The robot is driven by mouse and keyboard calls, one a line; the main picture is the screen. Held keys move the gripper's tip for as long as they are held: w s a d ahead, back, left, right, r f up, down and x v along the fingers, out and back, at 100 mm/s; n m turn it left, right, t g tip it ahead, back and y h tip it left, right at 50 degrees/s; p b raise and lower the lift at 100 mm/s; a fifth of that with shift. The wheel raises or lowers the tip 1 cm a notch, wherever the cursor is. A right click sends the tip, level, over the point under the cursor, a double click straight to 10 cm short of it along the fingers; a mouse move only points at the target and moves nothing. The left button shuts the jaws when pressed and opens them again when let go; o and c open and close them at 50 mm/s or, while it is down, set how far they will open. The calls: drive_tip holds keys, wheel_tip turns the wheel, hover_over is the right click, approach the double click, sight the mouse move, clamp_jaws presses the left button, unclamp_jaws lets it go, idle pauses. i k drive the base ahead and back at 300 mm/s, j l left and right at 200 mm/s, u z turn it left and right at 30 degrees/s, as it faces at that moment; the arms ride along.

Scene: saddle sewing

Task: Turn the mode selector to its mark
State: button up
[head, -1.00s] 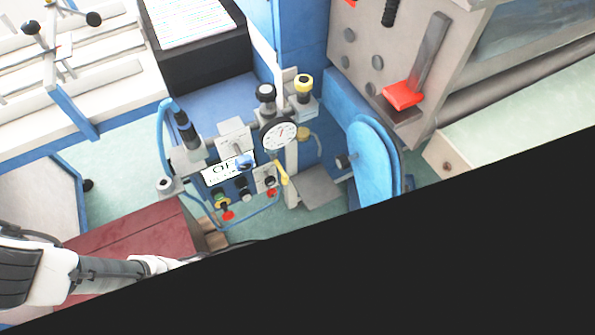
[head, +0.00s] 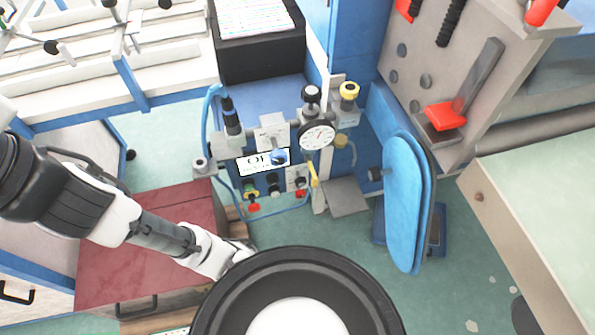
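A small blue knob (head: 279,157), which looks like the mode selector, sits on the control panel just below and left of the round dial gauge. It partly covers a white sign (head: 254,162) with large black letters starting "OF". The selector's mark is too small to make out. My arm reaches in from the left, and its end, with my gripper (head: 242,251), is low and left of the panel, above the dark red cabinet top. It is clearly apart from the knob. The fingers are too small and partly hidden to read.
A white-faced gauge (head: 317,136) and a black-topped knob (head: 311,94) stand by the selector. A blue padded board (head: 405,200) stands right of the panel. A red cabinet (head: 140,240) lies lower left.

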sight(300, 181)
drive_tip(key=k+l, duration=0.1)
drive_tip(key=j+z, duration=0.2)
drive_tip(key=j, duration=0.15)
drive_tip(key=k+j+z, duration=0.2)
drive_tip(key=j, duration=0.2)
drive_tip(key=j+z, duration=0.2)
drive_tip(key=j, duration=0.15)
drive_tip(key=k+j+z, duration=0.4)
drive_tip(key=j, duration=0.25)
drive_tip(key=i+l, duration=0.15)
drive_tip(key=i, duration=0.15)
drive_tip(key=i+l, duration=0.1)
drive_tip(key=i, duration=0.15)
